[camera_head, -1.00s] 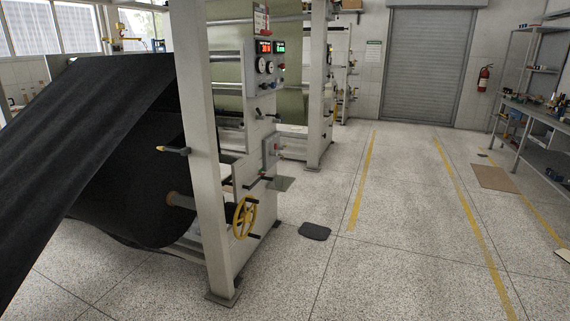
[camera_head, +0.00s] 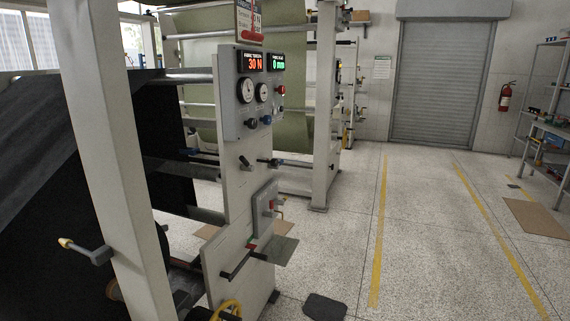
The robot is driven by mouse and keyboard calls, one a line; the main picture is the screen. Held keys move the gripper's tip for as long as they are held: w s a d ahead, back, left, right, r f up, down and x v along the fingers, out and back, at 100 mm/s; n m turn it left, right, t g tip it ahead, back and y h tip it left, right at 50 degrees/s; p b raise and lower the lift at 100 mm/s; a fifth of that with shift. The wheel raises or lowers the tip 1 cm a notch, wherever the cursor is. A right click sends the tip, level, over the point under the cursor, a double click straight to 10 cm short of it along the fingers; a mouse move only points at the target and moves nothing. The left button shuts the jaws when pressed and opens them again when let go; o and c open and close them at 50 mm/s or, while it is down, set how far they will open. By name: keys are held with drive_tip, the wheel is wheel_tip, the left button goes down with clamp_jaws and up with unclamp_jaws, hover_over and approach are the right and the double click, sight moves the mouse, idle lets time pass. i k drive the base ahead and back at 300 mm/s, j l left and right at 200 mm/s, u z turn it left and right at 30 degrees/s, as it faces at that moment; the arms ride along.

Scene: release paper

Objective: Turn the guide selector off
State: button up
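A grey control panel (camera_head: 232,105) is mounted on the machine's upright plate, left of the middle. It carries a red display reading 30 N (camera_head: 249,62), a green display reading 0 mm (camera_head: 278,62) and two round gauges. A black handle (camera_head: 245,162) is lower on the plate. Labels are too small to read, so I cannot tell which control is the guide selector. My gripper is not in view.
A grey post (camera_head: 112,150) with a yellow-tipped lever (camera_head: 82,250) stands in front at left. A dark mat (camera_head: 324,308) lies on the floor; the aisle at right is open.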

sight(280, 90)
drive_tip(key=i+l+u, duration=0.15)
drive_tip(key=i, duration=0.6)
drive_tip(key=i+l+u, duration=0.15)
drive_tip(key=i, duration=0.65)
